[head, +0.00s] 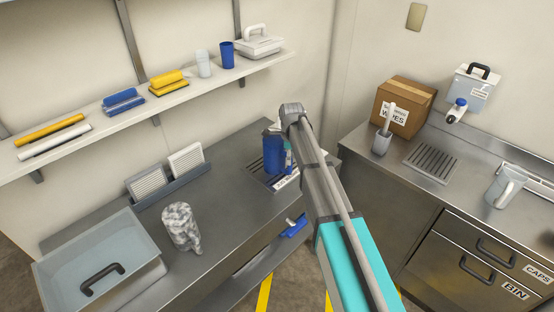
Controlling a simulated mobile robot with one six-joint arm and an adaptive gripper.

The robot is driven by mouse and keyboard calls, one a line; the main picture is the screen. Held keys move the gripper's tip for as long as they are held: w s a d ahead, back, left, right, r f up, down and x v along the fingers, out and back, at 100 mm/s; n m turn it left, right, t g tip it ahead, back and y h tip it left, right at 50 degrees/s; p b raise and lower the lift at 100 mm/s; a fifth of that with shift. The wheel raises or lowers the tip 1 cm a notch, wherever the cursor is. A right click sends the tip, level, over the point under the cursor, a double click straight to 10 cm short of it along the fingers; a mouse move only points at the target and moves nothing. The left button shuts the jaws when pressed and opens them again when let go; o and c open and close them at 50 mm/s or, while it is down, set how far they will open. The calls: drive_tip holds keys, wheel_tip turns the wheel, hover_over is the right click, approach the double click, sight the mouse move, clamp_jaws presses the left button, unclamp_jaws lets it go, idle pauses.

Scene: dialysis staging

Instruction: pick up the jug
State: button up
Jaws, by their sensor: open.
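Several vessels could be the jug, and I cannot tell which is meant. A clear grey jug-like vessel with a handle (505,188) stands on the right counter. A grey-and-white mottled vessel (181,224) with what looks like a handle stands on the left counter. A blue container (272,153) stands on a dark slotted plate at the back of the left counter, partly hidden by my arm. My gripper (288,157) is open beside the blue container, at the far end of my arm. Its fingers are mostly hidden, and I cannot tell whether they touch anything.
A clear tub (62,259) and a rack with white panels (169,189) share the left counter (226,212). A shelf (110,133) with brushes and cups hangs above. A cardboard box (405,106) and a grey holder (381,144) stand on the right counter.

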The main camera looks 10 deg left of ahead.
drive_tip(key=shift+f+b, duration=0.9)
drive_tip(key=shift+f, duration=0.3)
drive_tip(key=shift+c, duration=0.2)
clamp_jaws()
